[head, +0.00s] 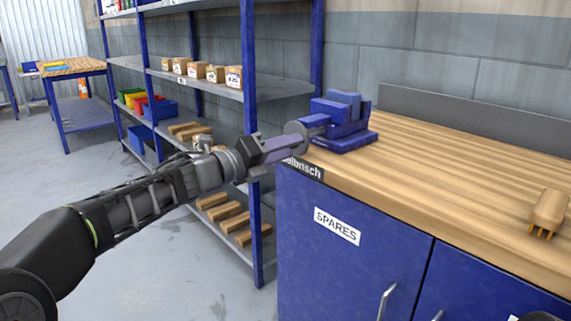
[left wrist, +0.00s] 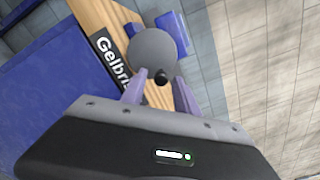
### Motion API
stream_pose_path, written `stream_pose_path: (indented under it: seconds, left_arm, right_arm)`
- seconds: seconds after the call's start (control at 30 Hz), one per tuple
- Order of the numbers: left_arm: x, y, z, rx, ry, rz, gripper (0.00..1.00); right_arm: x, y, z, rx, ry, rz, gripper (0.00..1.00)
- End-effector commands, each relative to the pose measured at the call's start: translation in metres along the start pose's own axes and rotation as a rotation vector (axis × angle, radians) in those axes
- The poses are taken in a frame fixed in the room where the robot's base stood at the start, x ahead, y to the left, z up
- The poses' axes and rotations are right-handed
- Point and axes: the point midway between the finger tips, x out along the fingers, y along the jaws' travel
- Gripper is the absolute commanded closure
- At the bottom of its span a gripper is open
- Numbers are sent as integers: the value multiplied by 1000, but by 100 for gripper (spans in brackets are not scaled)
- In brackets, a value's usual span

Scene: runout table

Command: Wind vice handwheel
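The blue vice (head: 345,122) stands on the left end of the wooden bench top. Its grey round handwheel (head: 297,130) faces the arm. In the left wrist view the handwheel (left wrist: 152,50) is a grey disc with a dark knob (left wrist: 160,77) at its lower edge. My left gripper (head: 294,147) reaches the handwheel from the left. In the left wrist view its purple fingers (left wrist: 160,82) are apart, with the knob between their tips. I cannot tell whether either finger touches the knob.
The bench top (head: 440,175) is mostly clear; a wooden brush-like block (head: 548,208) lies at its right. A blue cabinet marked SPARES (head: 340,255) is below. A blue shelf rack (head: 249,90) with boxes stands behind my left arm.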

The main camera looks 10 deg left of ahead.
Motion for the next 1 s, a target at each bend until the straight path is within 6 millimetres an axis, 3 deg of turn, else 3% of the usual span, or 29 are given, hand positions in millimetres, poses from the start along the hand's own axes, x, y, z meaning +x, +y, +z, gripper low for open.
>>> stream_pose_path:
  seconds: [0.03,0.37,0.67,1.0]
  left_arm:
    - [0,2,-2,43,-1,0,64]
    - [0,0,0,81,0,0,64]
    - [0,4,-2,457,-1,-1,64]
    - [1,5,-4,460,2,-1,64]
  right_arm:
    - [7,3,0,0,0,0,64]
    - [7,2,0,0,1,0,64]
    - [37,15,-2,-1,8,0,64]
    - [37,15,-3,0,11,-1,64]
